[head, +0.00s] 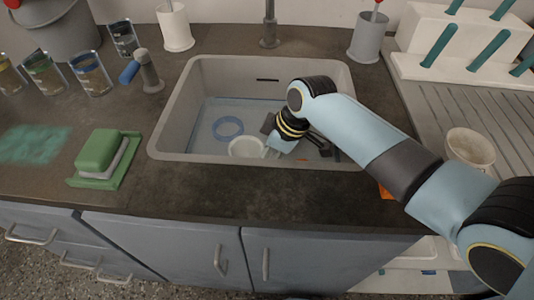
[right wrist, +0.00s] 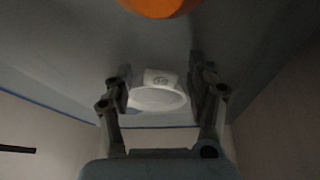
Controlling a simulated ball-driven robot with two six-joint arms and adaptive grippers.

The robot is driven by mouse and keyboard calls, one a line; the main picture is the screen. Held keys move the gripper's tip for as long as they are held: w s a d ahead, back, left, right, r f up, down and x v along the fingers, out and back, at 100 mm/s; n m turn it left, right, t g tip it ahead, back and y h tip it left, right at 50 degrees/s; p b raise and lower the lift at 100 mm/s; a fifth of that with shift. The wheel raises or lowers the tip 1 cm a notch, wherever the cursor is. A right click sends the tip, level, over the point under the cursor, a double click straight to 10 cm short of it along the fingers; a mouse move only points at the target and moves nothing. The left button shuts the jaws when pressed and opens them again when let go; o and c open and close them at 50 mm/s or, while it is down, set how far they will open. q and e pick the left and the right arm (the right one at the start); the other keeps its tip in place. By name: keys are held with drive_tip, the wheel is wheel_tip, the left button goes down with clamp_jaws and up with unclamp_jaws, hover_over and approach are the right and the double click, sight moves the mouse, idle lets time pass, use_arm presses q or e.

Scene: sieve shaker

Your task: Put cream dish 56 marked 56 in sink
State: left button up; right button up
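A small white or cream dish (head: 247,147) is in the sink (head: 170,133), near its front wall. In the right wrist view the dish (right wrist: 158,98) shows a dark mark on its side, too blurred to read surely. My right gripper (right wrist: 160,88) has its fingers spread wide, one on each side of the dish; I cannot tell whether they touch it. In the head view the right gripper (head: 272,143) is down inside the sink, just right of the dish and partly hidden by its own arm. My left gripper is not in view.
A blue ring (head: 228,128) lies in the sink. An orange thing (right wrist: 160,6) shows at the top of the wrist view. A cream pot (head: 470,148) stands on the right drainboard. A green sponge stack (head: 100,152) and several glasses are at left.

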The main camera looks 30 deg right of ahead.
drive_tip(key=p+v, duration=0.3)
drive_tip(key=v, duration=0.9)
drive_tip(key=shift+r, duration=0.25)
